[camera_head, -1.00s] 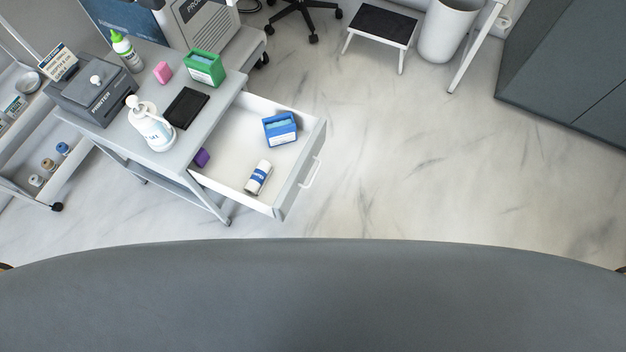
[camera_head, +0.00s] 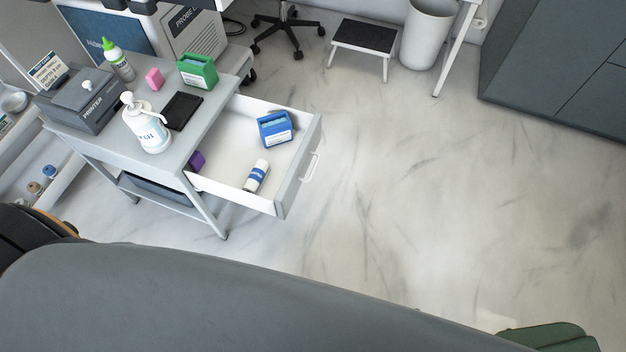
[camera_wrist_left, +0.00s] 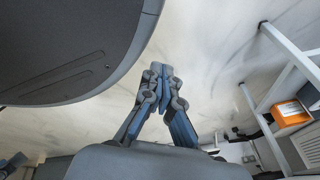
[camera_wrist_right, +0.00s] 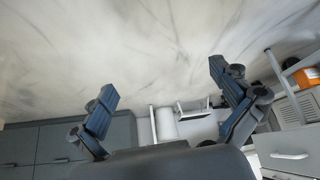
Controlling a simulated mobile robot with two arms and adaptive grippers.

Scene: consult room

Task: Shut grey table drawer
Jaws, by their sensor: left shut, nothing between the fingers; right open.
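The grey table (camera_head: 104,146) stands at the left in the head view. Its drawer (camera_head: 293,179) is pulled far out toward the right, with a white handle (camera_head: 312,166) on its front. In the drawer lie a blue box (camera_head: 275,130), a white bottle with a blue label (camera_head: 257,176) and a purple item (camera_head: 196,160). My left gripper (camera_wrist_left: 161,72) is shut and empty in the left wrist view, over the floor. My right gripper (camera_wrist_right: 162,80) is open and empty in the right wrist view. Neither gripper shows in the head view, and neither touches the drawer.
On the tabletop are a printer (camera_head: 84,101), a pump bottle (camera_head: 147,126), a black tablet (camera_head: 183,110), a green box (camera_head: 197,71) and a pink block (camera_head: 154,77). A step stool (camera_head: 363,40) and a bin (camera_head: 429,35) stand behind. The floor right of the drawer is clear.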

